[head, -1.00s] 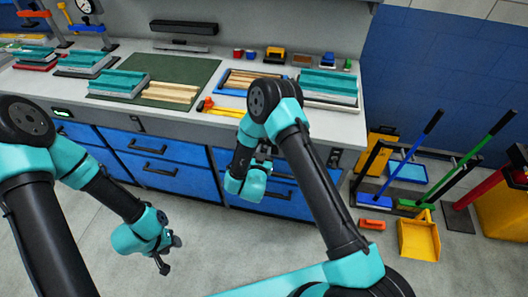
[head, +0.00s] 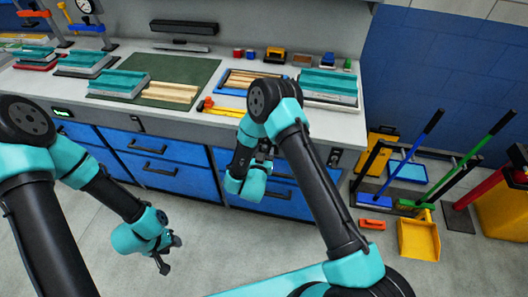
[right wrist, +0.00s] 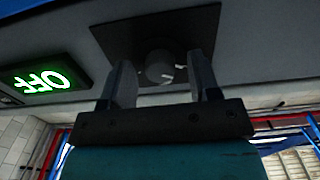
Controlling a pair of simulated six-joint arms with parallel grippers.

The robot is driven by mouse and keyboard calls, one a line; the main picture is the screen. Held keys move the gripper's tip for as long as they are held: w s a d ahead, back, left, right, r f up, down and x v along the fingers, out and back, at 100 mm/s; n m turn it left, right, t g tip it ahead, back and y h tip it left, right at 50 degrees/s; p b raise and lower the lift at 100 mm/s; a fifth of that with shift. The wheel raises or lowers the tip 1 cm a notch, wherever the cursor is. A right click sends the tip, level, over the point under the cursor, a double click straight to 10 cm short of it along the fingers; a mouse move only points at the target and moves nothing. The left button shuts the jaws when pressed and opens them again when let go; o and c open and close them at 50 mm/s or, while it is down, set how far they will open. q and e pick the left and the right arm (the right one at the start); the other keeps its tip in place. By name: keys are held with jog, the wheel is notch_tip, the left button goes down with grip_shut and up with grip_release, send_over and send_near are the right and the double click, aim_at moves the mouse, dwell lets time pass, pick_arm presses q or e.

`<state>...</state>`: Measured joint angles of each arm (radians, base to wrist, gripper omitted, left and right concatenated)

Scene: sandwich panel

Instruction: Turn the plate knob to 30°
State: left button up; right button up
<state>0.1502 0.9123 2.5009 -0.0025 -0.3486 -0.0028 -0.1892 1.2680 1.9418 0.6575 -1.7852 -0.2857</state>
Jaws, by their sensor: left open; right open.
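The plate knob (right wrist: 158,68) is a small round grey knob with thin white marks on a dark square plate (right wrist: 110,38), in the right wrist view. My right gripper (right wrist: 161,58) is open, with one finger on each side of the knob. I cannot tell whether the fingers touch it. A display with green, upside-down "OFF" letters (right wrist: 42,80) is left of the plate. In the head view my right gripper (head: 264,152) is at the bench front, and my arm hides the knob. My left gripper (head: 168,258) hangs open over the floor, away from the bench.
The grey bench top (head: 190,120) holds panels, wood strips and a green mat (head: 190,70). Blue drawers (head: 165,175) are below its front. Brooms and a yellow dustpan (head: 418,238) stand at the right. Floor in front of the drawers is clear.

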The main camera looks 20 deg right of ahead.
jog(key=shift+s, duration=0.15)
jog(key=v, duration=1.7)
jog(key=shift+f, duration=0.1)
jog(key=w+d+f+g+y, duration=0.2)
jog(key=d+f+g+y, duration=0.4)
jog(key=d+f+g, duration=0.1)
jog(key=s+d+n+g+y, duration=0.1)
jog(key=s+d+g+y, duration=0.2)
jog(key=s, duration=0.3)
jog(key=s+d+n+g+y, duration=0.2)
jog(key=s+d+g+y, duration=0.1)
jog(key=s+g, duration=0.2)
jog(key=shift+s+n, duration=0.3)
jog(key=shift+s, duration=0.4)
